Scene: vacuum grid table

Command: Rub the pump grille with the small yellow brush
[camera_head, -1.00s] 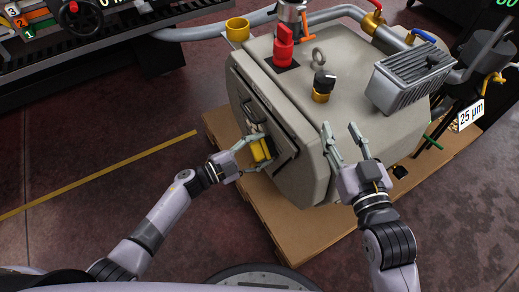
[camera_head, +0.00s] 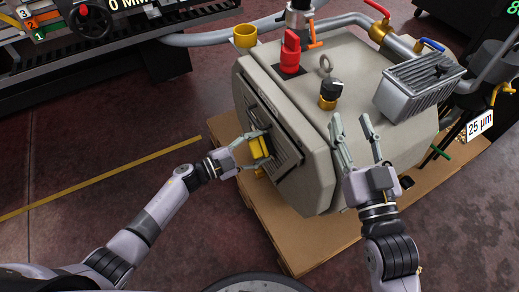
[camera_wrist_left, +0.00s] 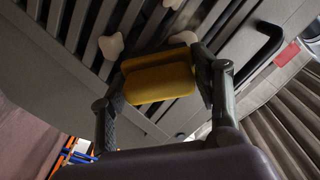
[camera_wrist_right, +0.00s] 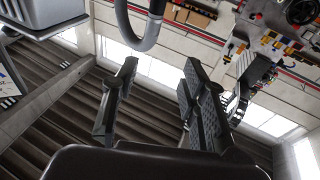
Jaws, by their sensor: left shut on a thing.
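The pump is a large beige-grey housing (camera_head: 345,90) on a pallet. Its slatted grille (camera_head: 272,128) is on the side facing my left arm. My left gripper (camera_head: 253,150) is shut on the small yellow brush (camera_head: 258,148) at the grille. In the left wrist view the yellow brush (camera_wrist_left: 158,80) sits between both fingers, in front of the dark slats (camera_wrist_left: 95,30). Its bristles are hidden, so I cannot tell whether they touch. Several pale patches (camera_wrist_left: 111,45) show on the slats. My right gripper (camera_head: 357,142) is open and empty in front of the pump; its spread fingers also show in the right wrist view (camera_wrist_right: 155,95).
A red knob (camera_head: 291,50), a black-topped brass fitting (camera_head: 329,94), a lifting ring (camera_head: 325,64) and a finned grey block (camera_head: 418,84) stand on the pump's top. A yellow cup (camera_head: 244,36) sits at its back left. The cardboard-coloured pallet (camera_head: 300,245) juts out in front. Floor at left is clear.

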